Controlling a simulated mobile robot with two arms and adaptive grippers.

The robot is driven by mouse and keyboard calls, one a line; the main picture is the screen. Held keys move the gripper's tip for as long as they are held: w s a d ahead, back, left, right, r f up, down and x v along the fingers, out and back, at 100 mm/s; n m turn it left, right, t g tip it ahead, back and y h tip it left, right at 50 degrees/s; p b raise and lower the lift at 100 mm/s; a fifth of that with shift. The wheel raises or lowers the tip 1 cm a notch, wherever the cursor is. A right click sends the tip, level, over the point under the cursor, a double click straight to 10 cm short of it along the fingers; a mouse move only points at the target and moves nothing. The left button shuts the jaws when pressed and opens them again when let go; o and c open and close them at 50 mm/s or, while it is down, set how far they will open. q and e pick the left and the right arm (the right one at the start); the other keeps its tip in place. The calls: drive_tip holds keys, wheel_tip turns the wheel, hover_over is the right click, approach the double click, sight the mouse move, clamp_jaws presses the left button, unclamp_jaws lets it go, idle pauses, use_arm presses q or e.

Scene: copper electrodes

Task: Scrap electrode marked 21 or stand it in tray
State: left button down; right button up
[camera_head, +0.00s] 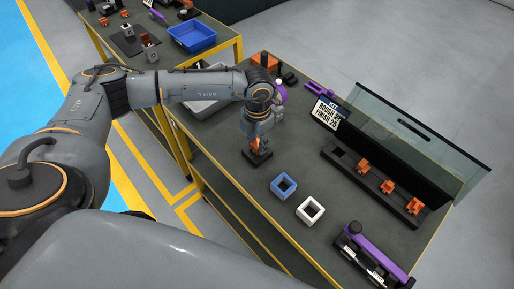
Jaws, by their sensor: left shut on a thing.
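My left gripper (260,141) is over the bench and points down, shut on a copper-orange electrode (258,153) with a dark lower part. The electrode is low over the bench top; I cannot tell whether it touches. No marking on it can be read. A long black tray (345,165) lies to the right, with several orange electrodes (388,186) standing in it. A small sign (327,112) behind the tray reads roughly "KIT, ROUGH, FINISH" with numbers too small to read surely. My right gripper is not in view.
A purple-and-black device (372,253) lies at front right. A glass panel (440,138) stands behind the tray. A grey bin (204,110) is partly behind my arm. A blue bin (192,38) is on another bench.

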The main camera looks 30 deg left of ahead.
use_arm(q)
drive_tip(key=shift+r+p, duration=0.5)
drive_tip(key=shift+r, duration=0.65)
drive_tip(key=shift+r, duration=0.2)
drive_tip(key=shift+r+p, duration=1.6)
drive_tip(key=shift+r, duration=1.3)
